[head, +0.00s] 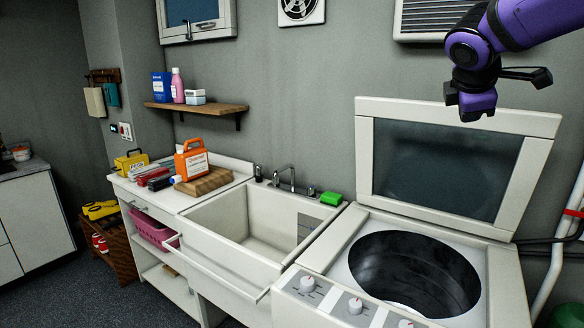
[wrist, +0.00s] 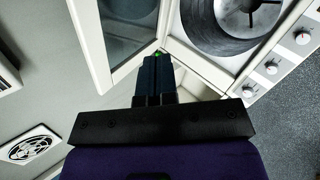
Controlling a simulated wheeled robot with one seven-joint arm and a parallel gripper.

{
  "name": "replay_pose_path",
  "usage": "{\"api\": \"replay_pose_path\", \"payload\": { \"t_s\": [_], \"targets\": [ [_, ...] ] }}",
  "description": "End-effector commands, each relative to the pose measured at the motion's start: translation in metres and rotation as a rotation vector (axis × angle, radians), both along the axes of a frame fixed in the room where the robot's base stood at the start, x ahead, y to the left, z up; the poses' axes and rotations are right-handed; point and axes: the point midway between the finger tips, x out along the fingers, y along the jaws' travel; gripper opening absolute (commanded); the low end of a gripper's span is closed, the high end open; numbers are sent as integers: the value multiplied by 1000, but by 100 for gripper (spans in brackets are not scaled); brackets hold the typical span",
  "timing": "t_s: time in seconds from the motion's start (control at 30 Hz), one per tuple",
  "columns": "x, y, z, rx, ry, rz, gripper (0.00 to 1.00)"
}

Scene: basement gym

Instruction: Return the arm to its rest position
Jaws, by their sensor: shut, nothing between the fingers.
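My purple and black arm reaches in from the top right of the head view. My gripper (head: 476,103) hangs high in the air above and in front of the raised glass lid of the washer. In the wrist view my gripper (wrist: 157,62) shows as two dark fingers pressed together, with nothing between them. The washer's round drum and part of its lid lie beyond the fingertips there.
The top-loading washer (head: 340,265) stands with its lid (head: 446,168) open, below my arm. Left of it are a sink (head: 250,225), a green sponge (head: 331,199) and an orange jug (head: 191,160). A wall shelf (head: 196,107) holds bottles. The air around my gripper looks clear.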

Motion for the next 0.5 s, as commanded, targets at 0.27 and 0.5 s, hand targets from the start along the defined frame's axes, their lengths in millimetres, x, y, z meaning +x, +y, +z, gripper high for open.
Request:
{"api": "replay_pose_path", "payload": {
  "t_s": [0.27,0.5],
  "targets": [
    [-121,2,-33,472,-83,-380,0],
    [-210,24,-70,831,-127,-719,0]
  ]
}}
